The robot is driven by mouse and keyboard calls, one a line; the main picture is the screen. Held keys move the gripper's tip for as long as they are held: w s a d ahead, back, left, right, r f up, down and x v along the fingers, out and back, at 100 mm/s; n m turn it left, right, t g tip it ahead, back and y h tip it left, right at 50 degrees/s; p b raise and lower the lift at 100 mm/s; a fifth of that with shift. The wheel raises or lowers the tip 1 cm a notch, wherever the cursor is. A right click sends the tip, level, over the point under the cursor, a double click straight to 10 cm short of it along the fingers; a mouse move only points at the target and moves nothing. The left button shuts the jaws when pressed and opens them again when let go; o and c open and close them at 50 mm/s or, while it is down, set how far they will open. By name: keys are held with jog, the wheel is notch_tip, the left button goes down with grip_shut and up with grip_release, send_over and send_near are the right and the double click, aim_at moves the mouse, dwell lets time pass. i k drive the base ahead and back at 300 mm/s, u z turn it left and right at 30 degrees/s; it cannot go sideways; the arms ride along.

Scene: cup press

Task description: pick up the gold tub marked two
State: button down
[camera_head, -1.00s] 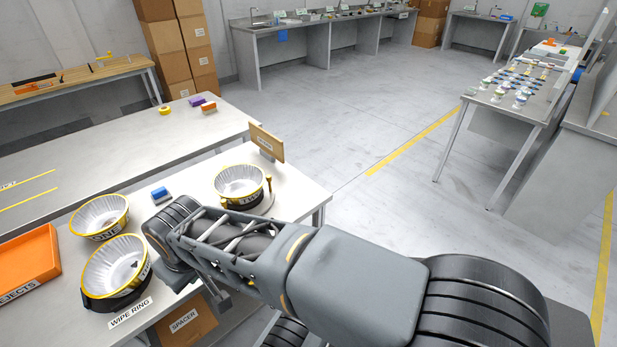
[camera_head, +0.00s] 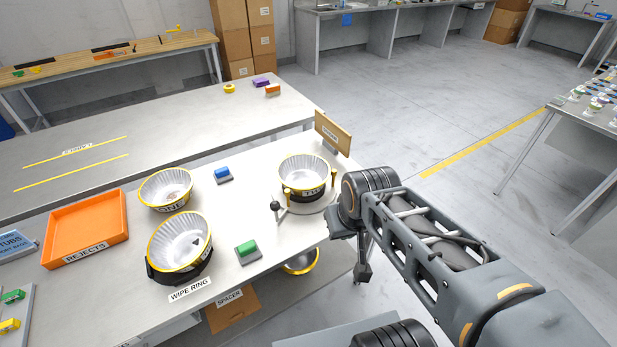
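A gold-rimmed tub with a white fluted inside (camera_head: 303,172) sits upright in a round holder at the right of the white bench. Its dark band carries a word that seems to start with T, too small to read surely. A second gold-rimmed tub (camera_head: 166,188), marked ONE, stands on the bench further left. A third (camera_head: 180,238) sits tilted in the black wipe ring, its mark not visible. Part of another gold tub (camera_head: 301,262) shows below the bench edge. My gripper (camera_head: 363,272) hangs right of the bench's front edge, apart from the tubs; its fingers are not clear.
An orange REJECTS tray (camera_head: 88,228) lies on the left. A blue block (camera_head: 223,174), a green block (camera_head: 247,249) and a black-knobbed lever (camera_head: 277,208) are between the tubs. A brown sign (camera_head: 332,132) stands behind the holder. A SPACER box (camera_head: 232,308) is below.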

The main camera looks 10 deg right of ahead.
aim_at(306, 175)
jog(key=u, duration=4.25)
jog(key=k, duration=1.05)
jog(key=z, duration=1.25)
